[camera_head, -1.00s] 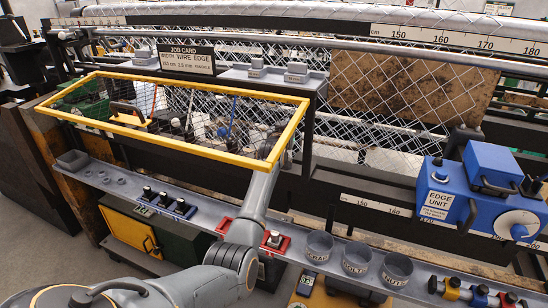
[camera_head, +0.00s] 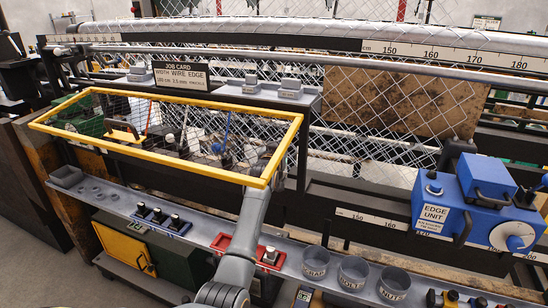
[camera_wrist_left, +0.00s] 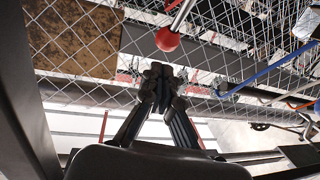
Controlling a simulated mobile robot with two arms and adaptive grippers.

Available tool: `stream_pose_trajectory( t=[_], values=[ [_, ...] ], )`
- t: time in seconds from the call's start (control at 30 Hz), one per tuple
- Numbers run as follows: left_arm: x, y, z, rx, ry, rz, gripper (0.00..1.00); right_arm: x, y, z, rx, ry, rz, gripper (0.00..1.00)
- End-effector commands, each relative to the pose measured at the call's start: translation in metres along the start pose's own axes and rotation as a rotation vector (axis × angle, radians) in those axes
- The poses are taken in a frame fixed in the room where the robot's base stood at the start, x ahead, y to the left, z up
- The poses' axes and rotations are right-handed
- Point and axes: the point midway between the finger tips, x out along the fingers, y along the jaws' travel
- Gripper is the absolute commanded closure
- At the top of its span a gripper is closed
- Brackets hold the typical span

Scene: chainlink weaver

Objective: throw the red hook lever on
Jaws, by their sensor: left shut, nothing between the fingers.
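A lever with a red ball knob (camera_wrist_left: 167,40) on a bright metal rod shows at the top of the left wrist view. My left gripper (camera_wrist_left: 163,72) is shut and empty, just below the knob in that picture, apart from it as far as I can tell. In the head view my left arm reaches under the yellow-framed mesh guard (camera_head: 282,160), and the gripper (camera_head: 256,153) is partly hidden behind the mesh. Inside the guard stand a thin red rod (camera_head: 150,112) and a blue rod (camera_head: 226,130). My right gripper is out of view.
The blue edge unit (camera_head: 470,200) stands at the right. In the wrist view, a blue rod (camera_wrist_left: 250,83) and chain-link mesh are close to the gripper.

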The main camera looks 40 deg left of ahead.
Motion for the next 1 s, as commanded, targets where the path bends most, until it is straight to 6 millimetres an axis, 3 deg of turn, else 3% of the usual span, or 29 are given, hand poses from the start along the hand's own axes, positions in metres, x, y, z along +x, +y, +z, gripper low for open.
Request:
stream_pose_trajectory(
  t=[0.4, 0.8, 0.9, 1.0],
  values=[
    [-0.068, 0.000, 0.001, 0.000, 0.000, 0.000, 1.00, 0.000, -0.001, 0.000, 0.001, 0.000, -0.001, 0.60],
    [-0.082, 0.001, 0.002, 0.002, -0.005, 0.001, 1.00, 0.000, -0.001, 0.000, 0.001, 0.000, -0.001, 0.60],
    [-0.091, 0.006, 0.019, 0.022, -0.042, 0.015, 1.00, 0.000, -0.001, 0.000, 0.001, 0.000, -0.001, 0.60],
    [-0.117, 0.018, 0.058, 0.068, -0.137, 0.049, 1.00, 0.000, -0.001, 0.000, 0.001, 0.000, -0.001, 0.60]
  ],
)
